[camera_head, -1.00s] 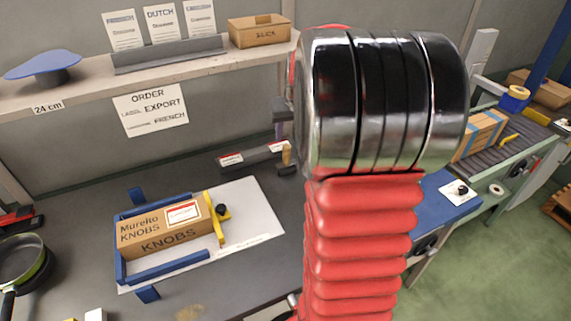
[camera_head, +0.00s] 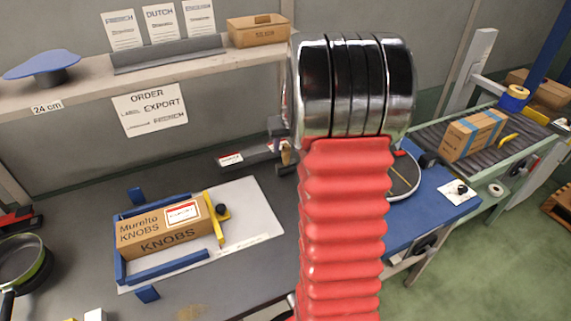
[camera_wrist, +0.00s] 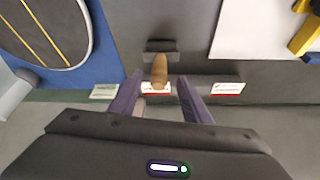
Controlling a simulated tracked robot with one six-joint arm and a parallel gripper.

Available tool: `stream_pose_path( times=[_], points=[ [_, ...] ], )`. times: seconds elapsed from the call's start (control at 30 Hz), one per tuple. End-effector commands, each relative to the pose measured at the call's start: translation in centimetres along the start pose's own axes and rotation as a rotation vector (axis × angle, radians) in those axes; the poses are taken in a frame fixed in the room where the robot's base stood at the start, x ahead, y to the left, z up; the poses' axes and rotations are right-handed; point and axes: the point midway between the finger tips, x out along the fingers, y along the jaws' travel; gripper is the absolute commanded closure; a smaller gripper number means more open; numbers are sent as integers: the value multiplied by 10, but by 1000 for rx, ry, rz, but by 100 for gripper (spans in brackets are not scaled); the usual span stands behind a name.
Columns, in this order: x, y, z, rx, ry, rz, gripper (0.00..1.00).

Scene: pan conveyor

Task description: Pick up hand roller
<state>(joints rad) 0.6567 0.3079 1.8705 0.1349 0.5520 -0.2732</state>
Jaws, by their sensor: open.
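The hand roller shows in the wrist view as a tan wooden handle (camera_wrist: 159,72) with a dark roller head (camera_wrist: 162,46) on the grey bench. In the head view its handle (camera_head: 286,155) shows just left of my arm, partly covered. My gripper (camera_wrist: 158,76) is open and empty. In the wrist view its two purple-grey fingers stand to the left and right of the handle, with gaps on both sides. I cannot tell how high the fingertips are above the bench.
A dark holder with red-and-white labels (camera_wrist: 228,89) lies beside the handle. A round dark pan or disc (camera_wrist: 48,28) sits on a blue surface (camera_wrist: 105,58). The KNOBS box (camera_head: 162,232) stands in a blue fixture on a white board (camera_head: 259,211). A shelf (camera_head: 85,87) runs behind.

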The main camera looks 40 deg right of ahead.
Motion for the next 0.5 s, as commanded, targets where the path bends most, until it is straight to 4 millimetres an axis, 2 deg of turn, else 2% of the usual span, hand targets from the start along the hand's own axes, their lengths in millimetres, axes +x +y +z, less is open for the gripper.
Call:
stream_pose_path(
  times=[0.17,0.5],
  points=[
    [8,0,1,0,-2,0,56],
    [46,1,2,-2,-2,-1,56]
  ],
)
